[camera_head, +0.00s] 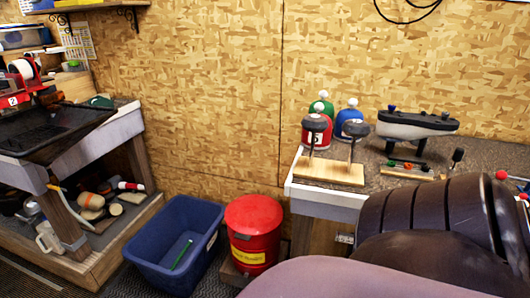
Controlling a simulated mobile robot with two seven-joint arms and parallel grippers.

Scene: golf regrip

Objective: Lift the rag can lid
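The rag can (256,250) is a red round can with a yellow label. It stands low on the floor area between the blue bin and the right-hand bench. Its red lid (253,213) lies on top and looks closed. A dark and mauve arm part of mine fills the lower right and covers the ground in front of the can's lower right side. Neither of my grippers shows in this view.
A blue bin (176,245) with a green item inside stands left of the can. The right bench edge (330,196) is close to the can's right, carrying a wooden block (330,171) with dark-headed clubs. A left workbench (100,130) has a lower shelf.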

